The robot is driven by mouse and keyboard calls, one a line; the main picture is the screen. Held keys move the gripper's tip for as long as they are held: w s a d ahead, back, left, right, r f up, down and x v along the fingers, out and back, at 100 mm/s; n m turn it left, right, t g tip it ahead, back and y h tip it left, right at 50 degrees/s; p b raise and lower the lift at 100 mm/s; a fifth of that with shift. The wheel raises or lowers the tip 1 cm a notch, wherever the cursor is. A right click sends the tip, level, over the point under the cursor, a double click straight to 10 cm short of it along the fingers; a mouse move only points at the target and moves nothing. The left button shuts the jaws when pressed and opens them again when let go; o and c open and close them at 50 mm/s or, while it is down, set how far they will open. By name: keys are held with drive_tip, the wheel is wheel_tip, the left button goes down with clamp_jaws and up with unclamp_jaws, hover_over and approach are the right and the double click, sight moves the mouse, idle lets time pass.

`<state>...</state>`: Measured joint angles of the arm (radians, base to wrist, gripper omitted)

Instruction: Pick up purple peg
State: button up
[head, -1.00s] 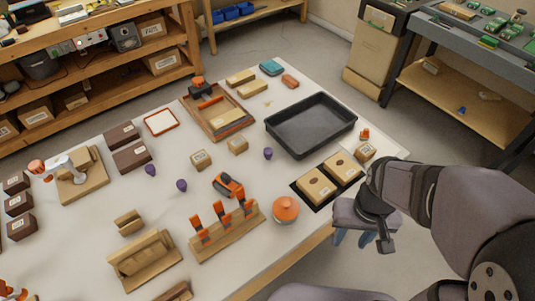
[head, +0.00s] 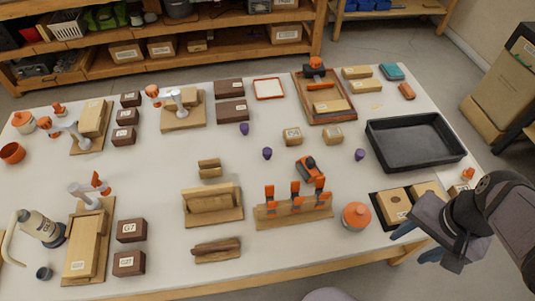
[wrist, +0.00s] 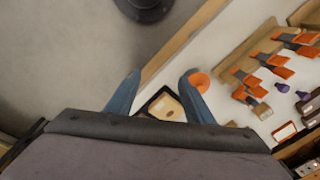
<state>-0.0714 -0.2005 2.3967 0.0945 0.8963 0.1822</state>
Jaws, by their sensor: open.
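Three small purple pegs are on the white table in the head view: one at the left (head: 244,129), one near the middle (head: 267,153) and one at the right (head: 360,154), near the black tray. Two purple pegs also show at the right of the wrist view (wrist: 281,87) (wrist: 303,95). My gripper (head: 417,243) is at the table's front right edge, well away from every peg. In the wrist view its blue fingers (wrist: 162,80) are apart with nothing held between them.
The black tray (head: 416,140) lies at the right. Wooden blocks with holes (head: 394,206) are beside my gripper. An orange round jar (head: 356,215) and a rack of orange-handled tools (head: 293,209) stand along the front.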

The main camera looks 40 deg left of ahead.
drive_tip(key=w+a+m+t+y+b, duration=0.1)
drive_tip(key=w+a+m, duration=0.25)
drive_tip(key=a, duration=0.25)
drive_tip(key=w+a+m+y+b, duration=0.1)
drive_tip(key=w+a+m+y, duration=0.1)
drive_tip(key=w+a, duration=0.3)
drive_tip(key=m+y+b, duration=0.4)
drive_tip(key=m+y, duration=0.1)
drive_tip(key=m, duration=0.9)
hover_over(268, 152)
drive_tip(key=s+d, duration=0.1)
drive_tip(key=d, duration=0.3)
drive_tip(key=shift+n+t, duration=0.3)
drive_tip(key=shift+n, duration=0.05)
drive_tip(key=f, duration=1.1)
drive_tip(key=shift+w+d, duration=0.1)
drive_tip(key=shift+d, duration=0.3)
drive_tip(key=shift+f, duration=0.55)
drive_tip(key=shift+a+f, duration=0.25)
drive_tip(key=shift+f, duration=0.05)
drive_tip(key=shift+p+x, duration=0.95)
drive_tip(key=shift+x, duration=2.3)
drive_tip(key=shift+a+r, duration=0.2)
drive_tip(key=c, duration=1.1)
